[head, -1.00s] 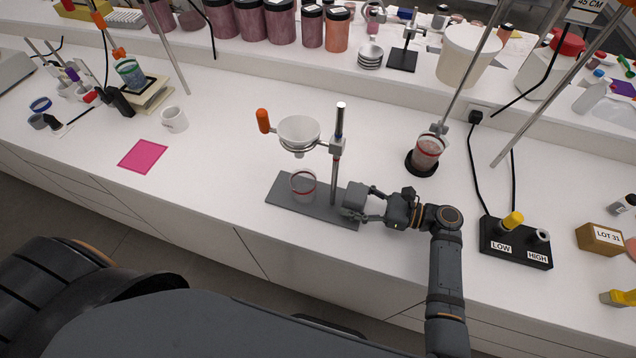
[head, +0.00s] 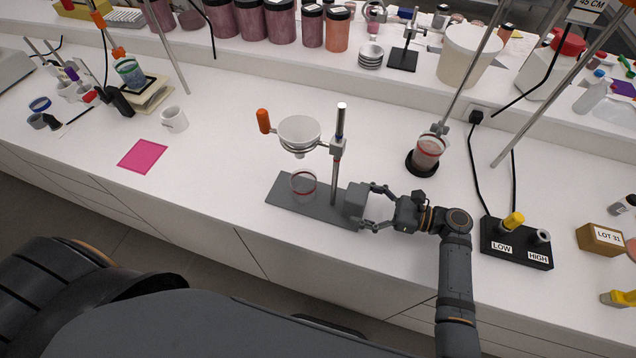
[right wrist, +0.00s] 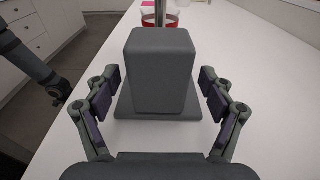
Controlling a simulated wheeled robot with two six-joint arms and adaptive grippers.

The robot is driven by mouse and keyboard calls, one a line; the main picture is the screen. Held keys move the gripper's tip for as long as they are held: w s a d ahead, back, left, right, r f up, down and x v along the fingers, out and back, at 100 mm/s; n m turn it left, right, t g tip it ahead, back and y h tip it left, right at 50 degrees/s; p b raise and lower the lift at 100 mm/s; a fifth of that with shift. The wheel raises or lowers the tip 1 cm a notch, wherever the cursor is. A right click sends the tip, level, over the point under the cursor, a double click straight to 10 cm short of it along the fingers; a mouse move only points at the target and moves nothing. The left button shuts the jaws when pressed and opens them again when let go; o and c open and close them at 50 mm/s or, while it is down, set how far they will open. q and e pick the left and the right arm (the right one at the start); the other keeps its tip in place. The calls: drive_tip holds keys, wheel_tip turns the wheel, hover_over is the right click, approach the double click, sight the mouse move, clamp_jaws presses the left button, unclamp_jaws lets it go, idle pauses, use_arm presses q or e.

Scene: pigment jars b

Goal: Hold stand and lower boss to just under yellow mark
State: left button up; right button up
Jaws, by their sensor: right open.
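The stand has a flat dark grey base (head: 285,192), a grey block (head: 356,198) on its right end, and an upright metal rod (head: 339,125). The boss (head: 336,147) sits partway up the rod and carries a ring with a white bowl-like funnel (head: 299,132) and an orange-ended handle (head: 263,120). I cannot make out a yellow mark on the rod. My right gripper (head: 368,207) is open at the block's right side. In the right wrist view the block (right wrist: 161,75) stands ahead, between the spread fingers (right wrist: 160,98) and apart from them.
A clear beaker with a red band (head: 303,184) stands on the base under the funnel. A filled beaker (head: 428,152) sits on a black disc behind my right gripper. A black LOW/HIGH box (head: 516,245) is to the right.

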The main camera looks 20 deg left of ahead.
drive_tip(key=d, duration=0.6)
drive_tip(key=d+r, duration=0.1)
drive_tip(key=d, duration=0.3)
drive_tip(key=shift+s, duration=0.25)
